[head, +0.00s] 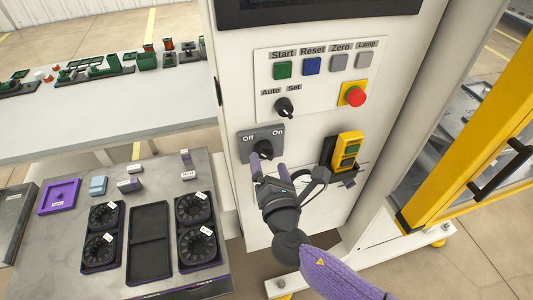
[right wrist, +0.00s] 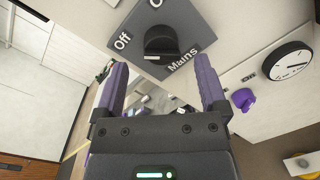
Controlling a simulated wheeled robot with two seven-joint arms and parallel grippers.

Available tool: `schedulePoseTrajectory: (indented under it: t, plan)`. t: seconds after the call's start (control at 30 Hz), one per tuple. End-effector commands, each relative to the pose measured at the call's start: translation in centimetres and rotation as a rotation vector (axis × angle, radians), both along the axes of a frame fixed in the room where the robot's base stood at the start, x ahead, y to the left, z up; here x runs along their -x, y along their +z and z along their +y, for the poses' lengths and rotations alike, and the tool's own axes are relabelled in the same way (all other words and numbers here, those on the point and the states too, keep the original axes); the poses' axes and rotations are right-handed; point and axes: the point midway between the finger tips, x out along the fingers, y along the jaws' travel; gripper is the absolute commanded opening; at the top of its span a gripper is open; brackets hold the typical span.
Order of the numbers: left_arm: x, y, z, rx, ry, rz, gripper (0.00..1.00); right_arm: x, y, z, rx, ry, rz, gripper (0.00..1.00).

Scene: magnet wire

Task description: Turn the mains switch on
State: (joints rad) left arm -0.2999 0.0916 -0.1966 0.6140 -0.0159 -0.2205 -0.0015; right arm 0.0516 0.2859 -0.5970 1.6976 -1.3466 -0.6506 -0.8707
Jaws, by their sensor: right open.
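The mains switch is a grey plate (head: 248,146) marked Off and On, with a black rotary knob (head: 263,149), on the front of the white cabinet. In the right wrist view the black knob (right wrist: 163,42) shows on its plate, which is marked Mains. A small white mark shows on the knob; I cannot tell for sure which label it points to. My right gripper (head: 270,164) is just below and in front of the knob. Its two purple fingers (right wrist: 161,78) are apart with nothing between them, and the knob is beyond the tips. My left gripper is not in view.
Above the switch is a panel (head: 324,68) with buttons, a red emergency stop (head: 355,96) and an Auto/Set knob (head: 284,107). A table with black trays (head: 150,272) stands at left.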

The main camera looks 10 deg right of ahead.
Motion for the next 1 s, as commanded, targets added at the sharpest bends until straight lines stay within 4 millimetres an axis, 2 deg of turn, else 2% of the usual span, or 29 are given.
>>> schedulePoseTrajectory:
  t: [0.1, 0.2, 0.53, 0.57, 0.9, 0.97, 1.0]
  plan:
    - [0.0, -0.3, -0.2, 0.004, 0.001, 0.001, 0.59, -2.0, -0.1, -0.1, -0.001, -0.001, 0.001, 0.92]
    - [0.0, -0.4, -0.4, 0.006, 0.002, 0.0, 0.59, -3.0, -0.1, -0.1, -0.002, 0.0, 0.001, 0.92]
    - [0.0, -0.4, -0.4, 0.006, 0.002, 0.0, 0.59, -3.5, -0.1, -0.2, -0.004, 0.0, 0.003, 0.92]
    - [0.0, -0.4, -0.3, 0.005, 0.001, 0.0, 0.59, -3.5, -0.1, -0.2, -0.004, 0.0, 0.003, 0.88]
    - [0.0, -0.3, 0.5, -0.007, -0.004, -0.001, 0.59, -3.5, -0.1, -0.2, -0.004, 0.0, 0.003, 0.16]
    - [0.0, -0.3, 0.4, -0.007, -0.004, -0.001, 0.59, -3.5, -0.1, -0.1, -0.004, 0.0, 0.003, 0.03]
    - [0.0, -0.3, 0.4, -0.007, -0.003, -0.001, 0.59, -3.5, -0.1, -0.1, -0.004, 0.0, 0.003, 0.01]
